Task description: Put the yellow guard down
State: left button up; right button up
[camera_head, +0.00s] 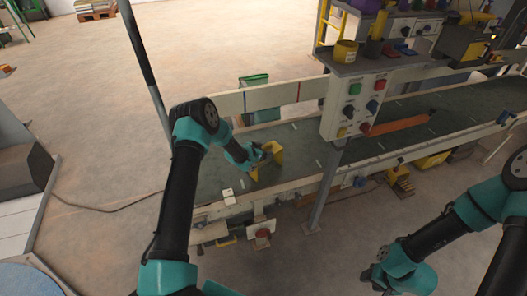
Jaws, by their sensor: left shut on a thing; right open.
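The yellow guard (276,151) is a small bent yellow piece over the near left part of the dark green conveyor belt (212,184). My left gripper (262,152) is shut on the guard, reaching in from the left. Part of the guard is hidden by the gripper, and I cannot tell whether it touches the belt. My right gripper (375,278) is open and empty at the lower right, in front of the conveyor and apart from it.
A control box (355,104) with coloured buttons stands on a post right of the guard. A small white item (228,196) sits at the belt's near edge. Bare belt lies left of the guard.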

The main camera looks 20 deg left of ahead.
pick_arm(q)
jog(key=shift+f, duration=0.1)
jog(key=o, duration=1.3)
jog(key=shift+s+a+r, duration=0.1)
jog(key=shift+s+r, duration=0.05)
jog(key=shift+r, duration=0.05)
jog(key=v, duration=1.1)
jog(key=shift+s+a+r, duration=0.1)
jog(key=shift+s+a, duration=0.05)
jog(key=shift+s, duration=0.15)
